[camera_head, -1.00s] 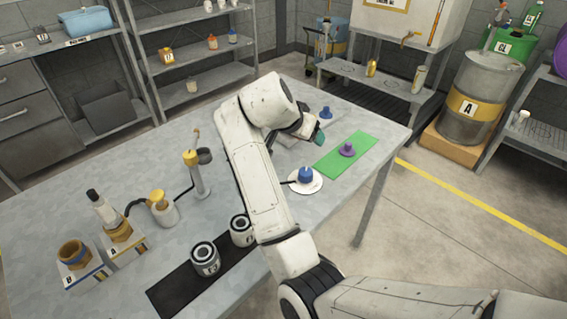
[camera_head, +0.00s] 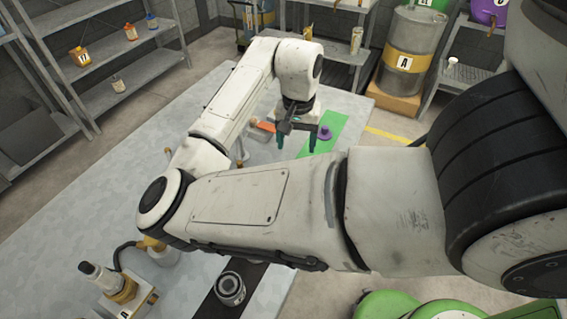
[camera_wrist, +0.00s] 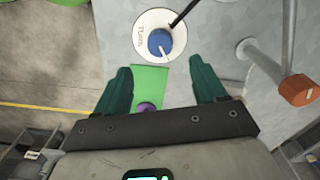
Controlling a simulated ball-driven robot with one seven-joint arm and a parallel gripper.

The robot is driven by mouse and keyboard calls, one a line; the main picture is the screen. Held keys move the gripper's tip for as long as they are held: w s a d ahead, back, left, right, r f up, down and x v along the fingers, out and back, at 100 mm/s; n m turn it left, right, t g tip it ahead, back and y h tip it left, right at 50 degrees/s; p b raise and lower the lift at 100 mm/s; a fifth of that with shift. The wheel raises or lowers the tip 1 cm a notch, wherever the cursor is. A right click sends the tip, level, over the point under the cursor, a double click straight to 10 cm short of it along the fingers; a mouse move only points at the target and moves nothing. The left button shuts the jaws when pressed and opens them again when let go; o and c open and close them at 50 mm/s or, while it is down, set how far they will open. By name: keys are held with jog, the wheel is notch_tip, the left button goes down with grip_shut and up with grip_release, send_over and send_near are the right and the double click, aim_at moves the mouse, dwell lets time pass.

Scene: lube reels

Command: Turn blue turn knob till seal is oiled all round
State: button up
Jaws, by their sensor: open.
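The blue turn knob (camera_wrist: 160,42) sits on a white disc (camera_wrist: 142,37) marked with lettering in the wrist view. A white pointer line shows on the knob, and a dark thin rod or tube meets the disc from the upper right. My gripper (camera_wrist: 160,66) is open and empty, its two teal fingers apart, with the knob just beyond the fingertips and no contact visible. In the head view my gripper (camera_head: 295,142) points down over the table, and my arm hides the knob. I cannot make out the seal.
A green mat (camera_head: 331,122) with a purple knob (camera_head: 324,131) lies close to my gripper. A grey post with an orange end (camera_wrist: 297,90) stands at right in the wrist view.

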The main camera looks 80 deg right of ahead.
notch_tip(320, 180, down, 10)
jog(key=shift+f, duration=0.1)
dwell(0.4)
jog(key=c, duration=1.1)
jog(key=shift+o, duration=0.2)
jog(key=shift+m+p, duration=0.35)
jog(key=shift+m, duration=0.05)
jog(key=o, duration=1.1)
jog(key=shift+c, duration=0.2)
